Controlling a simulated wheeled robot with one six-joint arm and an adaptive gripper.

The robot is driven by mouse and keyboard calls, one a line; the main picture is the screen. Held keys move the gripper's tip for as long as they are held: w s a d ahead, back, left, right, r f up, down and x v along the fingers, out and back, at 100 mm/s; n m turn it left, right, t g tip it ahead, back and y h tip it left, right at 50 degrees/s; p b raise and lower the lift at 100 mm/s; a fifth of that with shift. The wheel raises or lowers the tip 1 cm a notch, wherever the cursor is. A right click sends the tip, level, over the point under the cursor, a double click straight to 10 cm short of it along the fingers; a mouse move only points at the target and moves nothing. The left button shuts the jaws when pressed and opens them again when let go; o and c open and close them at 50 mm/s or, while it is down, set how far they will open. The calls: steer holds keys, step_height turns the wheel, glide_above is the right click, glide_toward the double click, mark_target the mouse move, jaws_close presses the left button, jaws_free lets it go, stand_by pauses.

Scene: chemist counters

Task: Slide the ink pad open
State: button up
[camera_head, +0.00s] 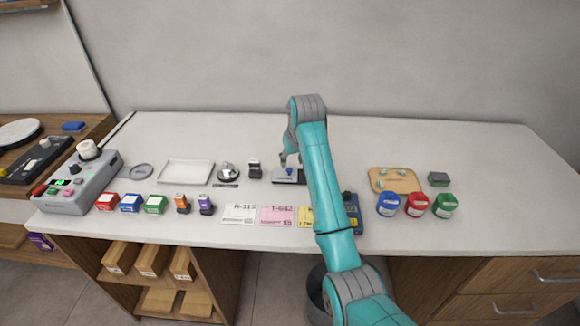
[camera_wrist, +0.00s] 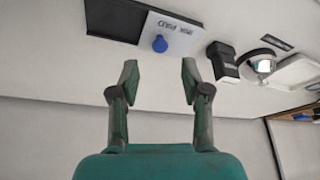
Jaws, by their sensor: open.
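The ink pad (camera_wrist: 178,32) has a pale lid with printed lettering and a round blue knob (camera_wrist: 160,44). In the wrist view a flat dark section (camera_wrist: 112,20) extends to the left of the lid. In the head view the ink pad (camera_head: 283,179) lies flat mid-counter, its right part hidden behind my arm. My gripper (camera_wrist: 160,75) is open and empty, with the knob showing beyond and between its fingertips; no contact shows. In the head view my gripper (camera_head: 287,159) is above the ink pad's back side.
A dark stamp (camera_head: 255,170) and a silver bell (camera_head: 228,172) stand left of the pad. Price cards (camera_head: 239,214) lie in front. A wooden tray (camera_head: 376,174) and coloured jars (camera_head: 416,204) are to the right. The counter behind the pad is clear.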

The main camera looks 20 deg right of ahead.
mark_target(290, 170)
steer(key=shift+x, duration=2.7)
steer(key=shift+c, duration=0.3)
jaws_close()
